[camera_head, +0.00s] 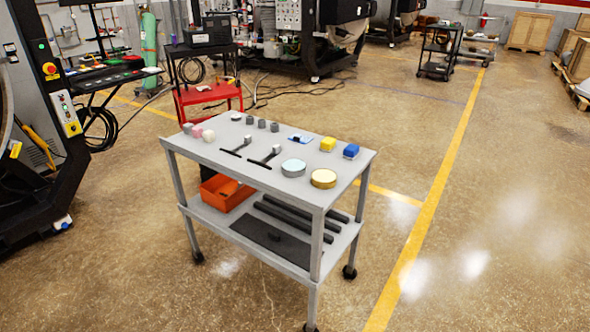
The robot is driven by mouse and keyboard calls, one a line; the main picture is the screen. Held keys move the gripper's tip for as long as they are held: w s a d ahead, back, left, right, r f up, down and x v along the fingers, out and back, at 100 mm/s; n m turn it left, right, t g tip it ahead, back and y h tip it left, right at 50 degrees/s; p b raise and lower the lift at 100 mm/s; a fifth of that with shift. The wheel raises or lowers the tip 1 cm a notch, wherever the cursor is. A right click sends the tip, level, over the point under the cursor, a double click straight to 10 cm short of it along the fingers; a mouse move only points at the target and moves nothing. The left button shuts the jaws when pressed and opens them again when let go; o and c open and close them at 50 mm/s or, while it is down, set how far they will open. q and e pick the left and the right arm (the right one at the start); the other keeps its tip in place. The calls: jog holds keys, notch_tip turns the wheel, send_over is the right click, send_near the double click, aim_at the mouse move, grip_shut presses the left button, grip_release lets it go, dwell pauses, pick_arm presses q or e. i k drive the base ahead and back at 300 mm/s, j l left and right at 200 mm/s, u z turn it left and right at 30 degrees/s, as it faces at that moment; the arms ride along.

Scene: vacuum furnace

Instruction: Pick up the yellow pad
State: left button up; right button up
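The yellow pad (328,144) is a small block on the top of the grey wheeled cart (232,162), near its far right part. A blue block (351,151) sits just to its right, close to the cart's right edge. A flat blue and white item (300,138) lies to its left. A round yellow-topped tin (323,178) stands in front of it, nearer the front right corner. Neither of my grippers shows in this view.
A light-blue round tin (293,168), two black-handled tools and several small grey pieces share the cart top. The lower shelf holds an orange bin (226,193) and dark bars. A red cart (208,95) stands behind. Floor right of the cart is clear.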

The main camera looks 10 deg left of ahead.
aim_at(327, 145)
jog(key=i+l+u, duration=0.15)
jog(key=i+l, duration=0.45)
jog(key=i+l+u, duration=0.1)
jog(key=i+l, duration=0.5)
jog(key=i+l+u, duration=0.15)
jog(key=i+l, duration=0.35)
jog(key=l, duration=0.2)
